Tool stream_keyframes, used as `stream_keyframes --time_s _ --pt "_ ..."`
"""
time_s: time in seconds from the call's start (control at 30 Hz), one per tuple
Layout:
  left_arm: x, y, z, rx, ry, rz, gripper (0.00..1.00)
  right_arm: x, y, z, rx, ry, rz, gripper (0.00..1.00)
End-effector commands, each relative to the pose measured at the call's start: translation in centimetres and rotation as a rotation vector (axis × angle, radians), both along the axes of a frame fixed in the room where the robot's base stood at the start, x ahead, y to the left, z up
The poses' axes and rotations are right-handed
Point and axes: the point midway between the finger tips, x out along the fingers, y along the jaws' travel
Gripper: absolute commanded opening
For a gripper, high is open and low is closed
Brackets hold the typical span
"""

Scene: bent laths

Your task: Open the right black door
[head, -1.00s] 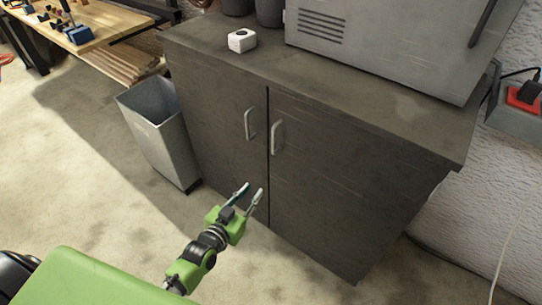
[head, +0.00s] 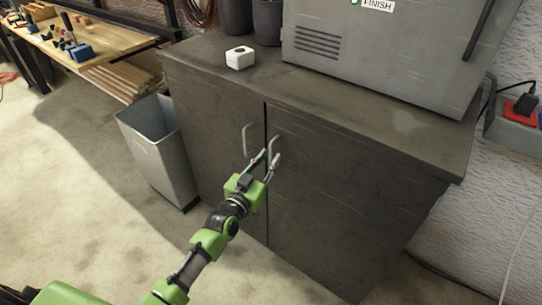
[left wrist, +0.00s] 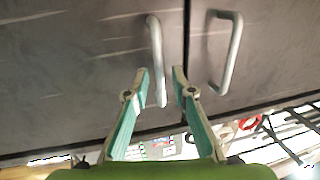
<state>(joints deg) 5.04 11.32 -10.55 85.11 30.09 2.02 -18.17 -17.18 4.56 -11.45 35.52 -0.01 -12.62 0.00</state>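The right black door (head: 335,195) of the dark cabinet is shut, its upright metal handle (head: 274,146) near the seam between the doors. The left door (head: 215,140) is also shut, with a matching handle (head: 246,138). My left gripper (head: 268,157) is at the right door's handle, fingers apart. The other handle (left wrist: 229,55) stands to the right, clear of the fingers. My right gripper is out of view.
A grey machine (head: 375,50) and a small white box (head: 240,58) stand on the cabinet top (head: 400,125). A grey bin (head: 160,150) stands on the floor left of the cabinet. A wooden workbench (head: 110,40) is at the back left. Floor in front is clear.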

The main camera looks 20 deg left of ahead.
Motion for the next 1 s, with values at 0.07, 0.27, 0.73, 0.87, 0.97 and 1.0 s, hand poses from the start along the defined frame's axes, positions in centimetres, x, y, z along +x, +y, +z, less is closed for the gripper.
stream_keyframes --time_s 0.07,0.27,0.73,0.87,0.97,1.0 --pt "1.0 -0.1 0.0 0.001 -0.001 0.0 0.24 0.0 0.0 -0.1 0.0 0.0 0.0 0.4" --pt "2.0 -0.3 -0.1 0.001 0.001 0.0 0.24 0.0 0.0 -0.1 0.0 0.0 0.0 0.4" --pt "2.0 -0.3 -0.1 0.0 0.001 0.0 0.0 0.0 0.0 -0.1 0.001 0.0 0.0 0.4" --pt "1.9 -0.3 0.0 0.0 0.001 0.002 0.0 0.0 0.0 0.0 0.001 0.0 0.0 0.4" --pt "1.5 -0.1 0.1 -0.002 0.002 0.01 0.0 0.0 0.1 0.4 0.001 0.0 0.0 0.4" --pt "1.2 0.0 0.1 -0.003 0.002 0.015 0.0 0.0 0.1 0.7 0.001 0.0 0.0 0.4"
